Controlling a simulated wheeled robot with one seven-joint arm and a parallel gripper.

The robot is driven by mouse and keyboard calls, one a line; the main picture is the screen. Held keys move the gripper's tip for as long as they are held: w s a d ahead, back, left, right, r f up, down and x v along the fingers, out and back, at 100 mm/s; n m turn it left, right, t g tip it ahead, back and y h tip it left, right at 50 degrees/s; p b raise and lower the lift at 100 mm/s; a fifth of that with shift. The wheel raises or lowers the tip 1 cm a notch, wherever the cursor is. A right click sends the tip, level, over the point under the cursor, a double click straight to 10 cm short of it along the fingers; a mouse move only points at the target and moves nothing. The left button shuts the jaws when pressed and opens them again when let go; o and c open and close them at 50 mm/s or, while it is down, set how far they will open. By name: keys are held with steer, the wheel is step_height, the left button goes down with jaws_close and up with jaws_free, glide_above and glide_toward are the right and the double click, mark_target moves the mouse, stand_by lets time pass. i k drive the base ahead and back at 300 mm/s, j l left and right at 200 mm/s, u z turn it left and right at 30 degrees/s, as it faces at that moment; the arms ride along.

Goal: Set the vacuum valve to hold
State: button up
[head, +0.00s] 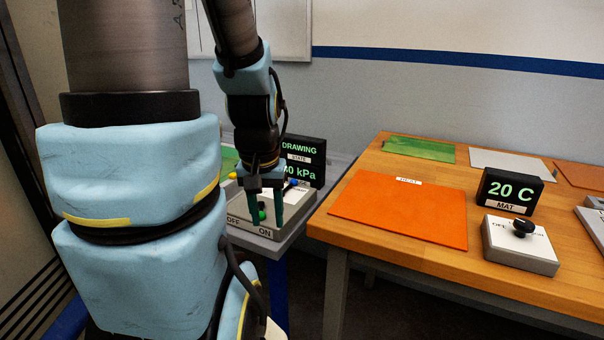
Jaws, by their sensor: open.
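A grey control box (290,217) stands on the grey bench at the left, with OFF and ON lettered on its front edge. I cannot tell which one belongs to the vacuum valve, and no hold mark is readable. A black display (303,160) behind the box reads DRAWING, with a partly hidden kPa figure. My gripper (265,221) points down over the box, open. My gripper hides part of the box.
A wooden table (385,250) stands to the right, across a gap. It holds an orange HEAT mat (400,211), a 20 C display (511,190) and a switch box (520,250) with a black knob. My arm blocks much of the left side.

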mark_target(293, 182)
steer(key=i+l+u, duration=0.1)
steer(key=u, duration=0.3)
steer(key=i+l+u, duration=0.1)
steer(key=l+u, duration=0.25)
steer(key=i+l+u, duration=0.1)
steer(key=u, duration=0.3)
